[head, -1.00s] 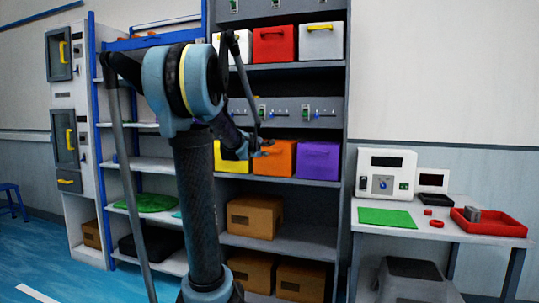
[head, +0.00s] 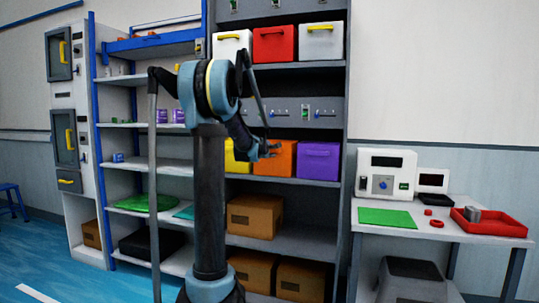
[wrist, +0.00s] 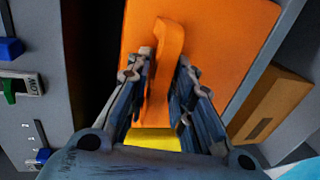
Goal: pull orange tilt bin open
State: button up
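The orange tilt bin (head: 284,160) sits on a shelf between a yellow bin (head: 236,162) and a purple bin (head: 318,162). Its front looks upright in the head view. In the wrist view, the orange bin's front (wrist: 215,35) fills the upper middle, with its orange handle (wrist: 170,42) standing out from it. My gripper (wrist: 164,62) is open, with one finger on each side of the handle. The left fingertip looks very close to the handle; I cannot tell whether it touches. In the head view my gripper (head: 270,149) is in front of the orange bin's upper left part.
White bins and a red bin (head: 274,44) stand on the shelf above. A panel with switches (head: 290,113) runs just above the orange bin. Cardboard boxes (head: 255,216) sit below. A table with a red tray (head: 490,222) stands at right.

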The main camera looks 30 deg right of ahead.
jog(key=shift+w+d, duration=0.1)
jog(key=shift+d, duration=0.05)
grip_shut()
jog(key=shift+f, duration=0.1)
jog(key=s+a+f, duration=0.6)
jog(key=a+f, duration=0.1)
jog(key=shift+f, duration=0.2)
dwell(0.7)
jog(key=shift+a, duration=0.1)
